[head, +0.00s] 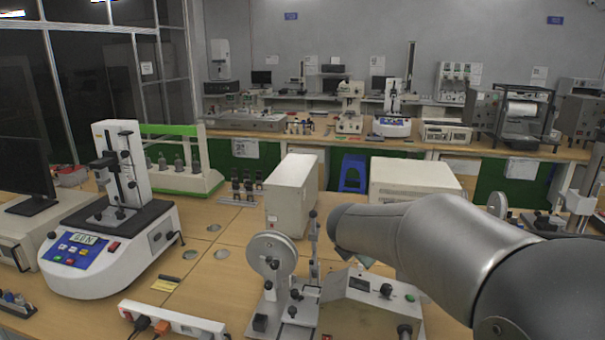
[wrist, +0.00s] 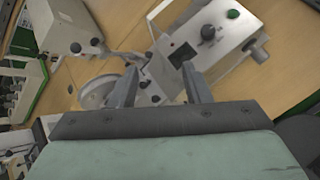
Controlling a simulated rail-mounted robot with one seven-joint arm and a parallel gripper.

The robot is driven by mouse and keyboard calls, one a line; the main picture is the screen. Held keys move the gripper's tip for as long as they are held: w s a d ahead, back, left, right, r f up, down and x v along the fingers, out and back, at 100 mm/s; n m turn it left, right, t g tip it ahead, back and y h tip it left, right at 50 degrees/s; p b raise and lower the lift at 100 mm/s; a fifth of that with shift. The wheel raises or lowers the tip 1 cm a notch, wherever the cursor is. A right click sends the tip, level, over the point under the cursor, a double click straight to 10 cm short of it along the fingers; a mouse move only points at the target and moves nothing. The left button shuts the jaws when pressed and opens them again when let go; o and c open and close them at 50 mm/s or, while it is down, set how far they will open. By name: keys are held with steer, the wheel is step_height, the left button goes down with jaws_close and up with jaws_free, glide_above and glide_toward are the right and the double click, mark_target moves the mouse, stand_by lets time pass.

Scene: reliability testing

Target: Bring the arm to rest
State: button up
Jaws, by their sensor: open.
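My gripper (wrist: 160,80) shows in the wrist view with its two grey fingers apart and nothing between them. It points down over a tester with a wheel (wrist: 103,92) and a grey control box (wrist: 205,45). In the head view my arm (head: 440,240) reaches in from the right edge, its rounded grey end above the same control box (head: 365,308). The gripper is mostly hidden behind the arm there. The height of the fingers above the tester is hard to tell.
On the wooden table, a white test stand with a blue panel (head: 75,250) is at left. A beige box (head: 291,195) and wheel tester (head: 272,255) stand left of my arm, and a second beige box (head: 415,178) behind it. A power strip (head: 172,322) lies in front.

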steer(key=s+f+m+g+y, duration=0.1)
steer(key=s+f+m+g, duration=0.1)
steer(key=s+m, duration=0.6)
steer(key=s+d+f+m+g+y, duration=0.1)
steer(key=s+f+m+g, duration=0.2)
steer(key=s+m, duration=0.5)
steer(key=s+f+m+g+y, duration=0.1)
steer(key=s+f+m, duration=0.3)
steer(key=s+m, duration=0.5)
steer(key=s+g, duration=0.1)
steer(key=s, duration=0.6)
steer(key=shift+d+f+g, duration=0.2)
steer(key=shift+d+g, duration=0.1)
steer(key=shift+d, duration=0.1)
